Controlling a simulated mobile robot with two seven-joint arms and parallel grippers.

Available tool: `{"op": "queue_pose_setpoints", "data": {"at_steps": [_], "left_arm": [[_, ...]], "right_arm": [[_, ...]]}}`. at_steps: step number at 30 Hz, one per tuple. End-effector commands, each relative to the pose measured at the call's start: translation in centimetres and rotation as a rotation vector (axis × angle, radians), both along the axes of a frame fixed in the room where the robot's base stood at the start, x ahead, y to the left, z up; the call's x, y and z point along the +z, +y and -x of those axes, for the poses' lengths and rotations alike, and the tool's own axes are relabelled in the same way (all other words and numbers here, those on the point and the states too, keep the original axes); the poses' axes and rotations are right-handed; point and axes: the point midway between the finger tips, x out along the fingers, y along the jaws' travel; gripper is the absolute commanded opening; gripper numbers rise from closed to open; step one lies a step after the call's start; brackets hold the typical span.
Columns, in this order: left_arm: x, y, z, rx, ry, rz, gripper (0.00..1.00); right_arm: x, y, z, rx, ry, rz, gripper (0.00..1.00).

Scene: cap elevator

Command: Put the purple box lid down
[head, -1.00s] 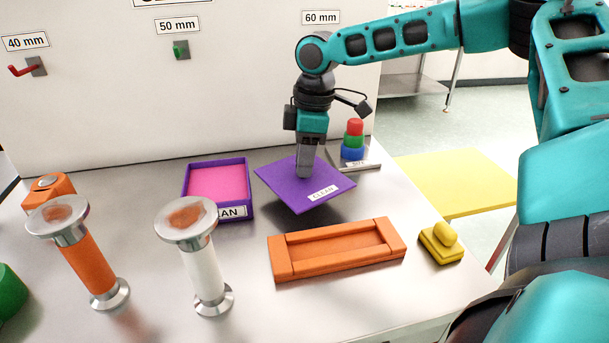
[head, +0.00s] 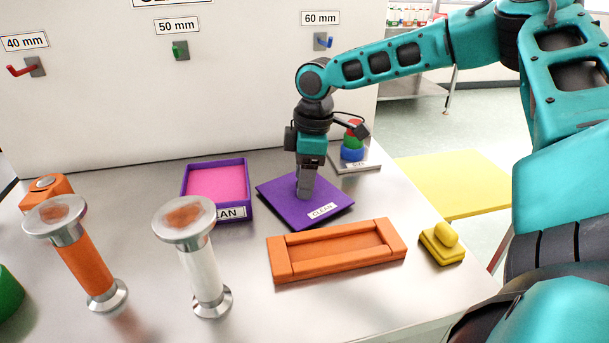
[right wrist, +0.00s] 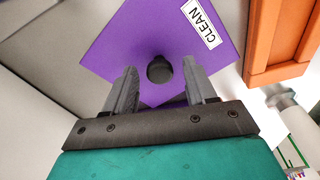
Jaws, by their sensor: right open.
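The purple lid (head: 318,212), labelled CLEAN, lies flat on the metal table, between the purple box and the orange tray. It also fills the middle of the right wrist view (right wrist: 140,45), where a dark round knob shows at its centre. My right gripper (head: 305,195) is above the lid's middle, pointing down. In the right wrist view its two fingers (right wrist: 158,80) are apart on either side of the knob, with gaps. The open purple box (head: 246,190) with a pink inside stands left of the lid. My left gripper is not in view.
An orange tray (head: 285,268) lies just in front of the lid. Two capped cylinders, one orange (head: 88,268) and one white (head: 205,265), stand at left. A yellow piece (head: 443,245) lies at right. Stacked coloured rings (head: 352,153) stand behind the gripper.

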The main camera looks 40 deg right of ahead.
Motion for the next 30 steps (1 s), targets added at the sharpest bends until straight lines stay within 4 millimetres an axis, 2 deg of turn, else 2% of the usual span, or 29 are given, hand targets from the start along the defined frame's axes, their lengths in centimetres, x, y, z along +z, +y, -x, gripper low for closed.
{"op": "queue_pose_setpoints", "data": {"at_steps": [5,8,11,21,25,30], "left_arm": [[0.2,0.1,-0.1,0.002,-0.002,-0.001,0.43],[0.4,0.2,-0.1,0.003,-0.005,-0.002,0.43],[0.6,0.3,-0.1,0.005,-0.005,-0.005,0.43],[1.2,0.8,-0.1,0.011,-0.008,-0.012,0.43],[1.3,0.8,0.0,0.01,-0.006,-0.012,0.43],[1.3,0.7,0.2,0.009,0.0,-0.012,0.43]], "right_arm": [[0.2,0.0,0.0,0.0,0.0,0.0,0.56],[0.9,0.0,0.0,0.0,-0.003,0.0,0.56],[2.5,-0.2,0.0,0.0,-0.005,0.0,0.56],[9.7,-0.9,0.6,0.0,-0.004,0.0,0.56],[11.3,-1.1,0.7,-0.001,-0.003,0.0,0.56],[12.2,-1.1,0.9,0.0,-0.001,0.001,0.56]]}}
